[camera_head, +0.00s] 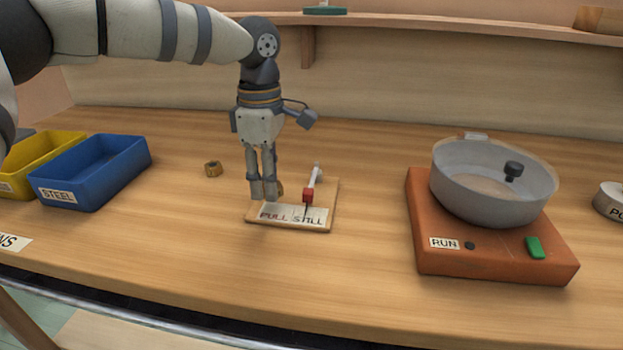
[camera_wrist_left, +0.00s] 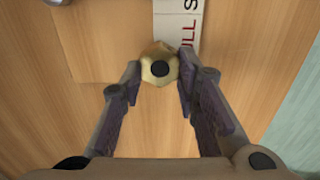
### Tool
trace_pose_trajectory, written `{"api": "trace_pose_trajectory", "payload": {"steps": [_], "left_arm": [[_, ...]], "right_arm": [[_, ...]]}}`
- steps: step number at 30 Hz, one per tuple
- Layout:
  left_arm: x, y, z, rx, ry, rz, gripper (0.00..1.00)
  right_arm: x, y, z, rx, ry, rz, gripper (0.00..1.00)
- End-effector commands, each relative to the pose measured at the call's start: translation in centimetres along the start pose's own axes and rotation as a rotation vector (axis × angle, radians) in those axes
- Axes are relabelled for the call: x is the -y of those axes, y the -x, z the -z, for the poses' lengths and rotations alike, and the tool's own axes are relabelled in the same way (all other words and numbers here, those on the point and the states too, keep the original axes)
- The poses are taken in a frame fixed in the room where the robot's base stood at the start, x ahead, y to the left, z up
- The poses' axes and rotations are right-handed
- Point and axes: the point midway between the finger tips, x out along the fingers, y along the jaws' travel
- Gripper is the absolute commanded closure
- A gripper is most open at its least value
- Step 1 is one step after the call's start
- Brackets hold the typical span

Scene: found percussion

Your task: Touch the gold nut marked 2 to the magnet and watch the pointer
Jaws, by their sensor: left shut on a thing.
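My left gripper (camera_head: 264,192) is shut on a gold nut (camera_wrist_left: 159,65), low over the left part of a small wooden board (camera_head: 327,216). In the head view the nut (camera_head: 280,188) peeks out beside the fingers; no number can be read on it. The board has a white scale (camera_head: 292,215) marked PULL on the left and STILL on the right. Right of the gripper is a pale arm with a red block (camera_head: 308,195) at its near end. A thin dark pointer (camera_head: 306,212) hangs over the scale near its middle. Nut and red block look apart.
Another gold-brown nut (camera_head: 213,169) lies left of the board. A blue STEEL bin (camera_head: 100,175) and a yellow bin (camera_head: 42,150) stand at left. An orange RUN base (camera_head: 480,256) with a grey pan (camera_head: 480,195) stands at right. Front-centre bench is clear.

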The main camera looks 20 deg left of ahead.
Motion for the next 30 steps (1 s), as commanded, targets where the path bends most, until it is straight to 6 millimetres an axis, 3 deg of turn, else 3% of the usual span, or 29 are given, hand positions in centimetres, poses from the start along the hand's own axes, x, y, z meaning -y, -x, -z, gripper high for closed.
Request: {"api": "trace_pose_trajectory", "payload": {"steps": [26,30], "left_arm": [[0.0,0.1,5.0,0.0,0.0,-0.001,1.0],[-0.1,1.5,5.0,0.001,0.0,-0.004,1.0]], "right_arm": [[0.0,0.5,0.4,-0.019,0.0,0.001,0.6],[0.0,0.5,0.4,-0.019,0.0,0.001,0.6]]}}
